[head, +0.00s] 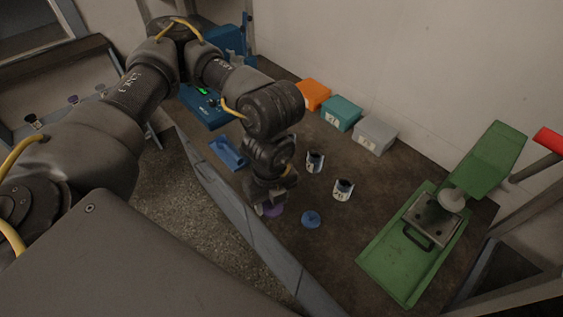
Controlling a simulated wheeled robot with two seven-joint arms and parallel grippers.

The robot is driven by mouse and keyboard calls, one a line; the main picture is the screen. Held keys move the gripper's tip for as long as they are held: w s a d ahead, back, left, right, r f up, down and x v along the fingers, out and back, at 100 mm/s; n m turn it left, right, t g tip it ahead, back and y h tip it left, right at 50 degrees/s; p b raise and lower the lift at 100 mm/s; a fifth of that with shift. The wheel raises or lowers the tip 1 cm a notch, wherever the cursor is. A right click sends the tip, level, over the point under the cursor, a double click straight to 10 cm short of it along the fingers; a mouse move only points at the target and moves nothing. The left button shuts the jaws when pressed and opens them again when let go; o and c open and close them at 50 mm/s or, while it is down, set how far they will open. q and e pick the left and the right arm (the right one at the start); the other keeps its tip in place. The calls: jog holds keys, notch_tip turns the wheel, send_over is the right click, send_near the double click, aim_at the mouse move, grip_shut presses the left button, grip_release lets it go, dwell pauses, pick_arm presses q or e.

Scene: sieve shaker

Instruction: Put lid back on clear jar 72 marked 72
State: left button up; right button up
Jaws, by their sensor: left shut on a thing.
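My left gripper (268,206) points down at the near edge of the table and is shut on a purple lid (275,211), which shows partly below the fingers. Two small clear jars with dark contents and white labels stand upright to the right: one farther back (315,161) and one nearer (342,190). Their label numbers are too small to read surely, so I cannot tell which is jar 72. A blue lid (311,219) lies on the table in front of the nearer jar, apart from it. My right gripper is not in view.
A blue tray (228,153) lies left of the jars, near a blue device with a green display (203,104). Orange (314,95), teal (341,113) and grey (375,135) boxes line the wall. A green hinged machine (400,258) stands at the right.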

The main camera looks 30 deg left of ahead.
pick_arm(q)
jog(key=shift+w+a+r+n, duration=0.1)
jog(key=shift+w+r+n, duration=0.25)
jog(key=shift+n, duration=0.35)
jog(key=w+a+r+n, duration=0.1)
jog(key=w+r+n, duration=0.5)
jog(key=n, duration=1.1)
jog(key=shift+w+a+r, duration=0.3)
jog(key=shift+w+a, duration=0.05)
jog(key=shift+w, duration=0.65)
